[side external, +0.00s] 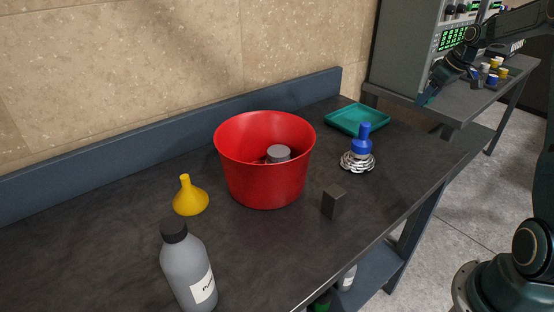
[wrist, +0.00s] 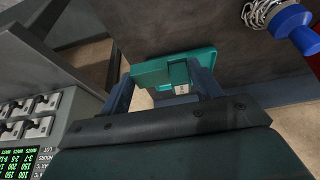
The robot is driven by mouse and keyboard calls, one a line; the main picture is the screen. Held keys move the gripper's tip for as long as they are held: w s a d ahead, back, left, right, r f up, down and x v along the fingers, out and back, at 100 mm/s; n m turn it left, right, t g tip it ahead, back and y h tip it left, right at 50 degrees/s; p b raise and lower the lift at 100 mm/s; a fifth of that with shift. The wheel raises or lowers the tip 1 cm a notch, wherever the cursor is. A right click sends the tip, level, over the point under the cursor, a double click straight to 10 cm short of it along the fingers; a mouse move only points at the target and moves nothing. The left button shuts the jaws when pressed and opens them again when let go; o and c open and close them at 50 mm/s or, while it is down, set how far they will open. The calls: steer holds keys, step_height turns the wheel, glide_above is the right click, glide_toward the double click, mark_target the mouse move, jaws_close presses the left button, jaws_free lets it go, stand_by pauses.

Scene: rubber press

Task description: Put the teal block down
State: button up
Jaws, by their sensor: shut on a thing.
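My gripper (wrist: 165,90) shows in the wrist view with its two blue fingers on either side of the teal block (wrist: 177,75), shut on it. The block's outline is hard to separate from the teal surface behind it. In the side external view my gripper (side external: 426,96) hangs in front of the grey machine, above the gap at the bench's far right end. The block is not clear in that view. A teal tray (side external: 356,119) lies on the far right of the dark bench, left of and apart from my gripper.
A blue-handled whisk (side external: 362,142) stands near the tray. A red bucket (side external: 264,190) with a grey item inside, a dark block (side external: 333,202), a yellow funnel (side external: 190,197) and a grey bottle (side external: 187,268) stand on the bench. The grey machine (side external: 405,45) stands beyond.

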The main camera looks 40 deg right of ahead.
mark_target(411, 142)
steer(key=shift+f, duration=7.05)
steer(key=shift+f, duration=0.15)
steer(key=o, duration=1.1)
steer(key=v, duration=1.2)
